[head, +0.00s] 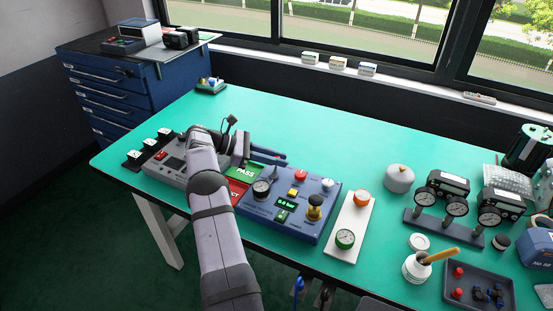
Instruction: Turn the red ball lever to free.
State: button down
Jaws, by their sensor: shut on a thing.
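A blue control panel (323,221) lies on the teal bench in the head view. It carries a round red knob (300,174), a dark pointed part (273,172), a gauge, a small green display and a yellow-and-black knob. I cannot tell whether the red knob is the ball of the lever. My gripper (284,160) reaches in from the left, its dark fingers over the panel's back edge, left of and behind the red knob. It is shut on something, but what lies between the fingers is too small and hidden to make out.
A green PASS plate (244,172) and a red plate (238,192) lie left of the panel, partly behind my arm. A grey device (165,170) stands further left. A white board (345,222) with two round fittings stands right.

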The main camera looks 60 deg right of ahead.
jog(key=c, duration=1.6)
grip_release()
jog(key=shift+c, duration=0.2)
jog(key=shift+r, duration=0.1)
notch_tip(320, 180, up, 10)
jog(key=shift+f, duration=0.1)
